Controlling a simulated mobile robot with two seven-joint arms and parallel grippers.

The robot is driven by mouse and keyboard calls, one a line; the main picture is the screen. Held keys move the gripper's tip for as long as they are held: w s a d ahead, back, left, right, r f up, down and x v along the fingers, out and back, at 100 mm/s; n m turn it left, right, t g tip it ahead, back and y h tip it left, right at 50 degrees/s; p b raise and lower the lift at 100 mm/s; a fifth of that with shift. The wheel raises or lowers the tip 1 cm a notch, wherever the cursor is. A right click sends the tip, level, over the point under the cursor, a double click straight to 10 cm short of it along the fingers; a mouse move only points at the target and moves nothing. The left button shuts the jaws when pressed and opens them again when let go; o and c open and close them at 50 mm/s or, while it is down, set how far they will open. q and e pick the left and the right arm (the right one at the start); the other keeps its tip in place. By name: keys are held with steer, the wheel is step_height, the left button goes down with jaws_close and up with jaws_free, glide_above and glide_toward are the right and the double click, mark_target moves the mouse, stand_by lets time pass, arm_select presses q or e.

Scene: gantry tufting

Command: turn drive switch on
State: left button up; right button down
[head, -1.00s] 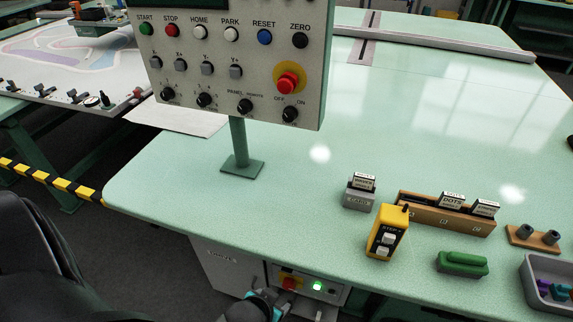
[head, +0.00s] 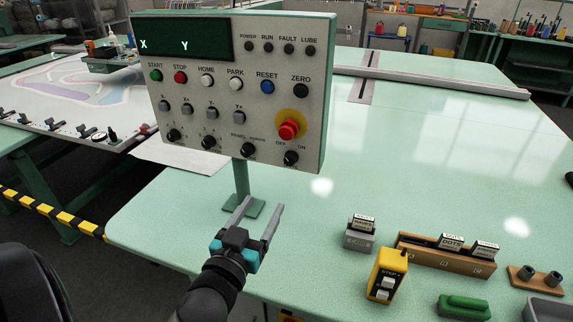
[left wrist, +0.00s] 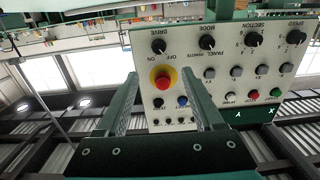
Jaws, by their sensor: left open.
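The drive switch (head: 291,158) is a black knob at the lower right of the pale control panel (head: 215,122), with OFF and ON marked above it. In the left wrist view the panel appears upside down, and the drive knob (left wrist: 159,46) is at its upper left, beside the red emergency button. Which way the knob points is too small to tell. My left gripper (head: 264,204) is open and empty, below the panel and in front of its post. Its fingers point up toward the panel, apart from the knob. In the left wrist view the emergency button shows between the fingers (left wrist: 160,85).
The red emergency button (head: 289,130) on its yellow disc sits just above the drive switch. A yellow pendant (head: 387,275), a grey card box (head: 361,234), a wooden card rack (head: 445,255) and a green handle (head: 464,307) stand right of my arm. The table middle is clear.

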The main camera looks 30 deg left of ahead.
mark_target(289, 161)
arm_select(q)
steer(key=x, duration=1.5)
steer(key=shift+w+d+r, duration=0.1)
steer(key=shift+w+r, duration=0.1)
steer(key=shift+r, duration=0.15)
jaws_close()
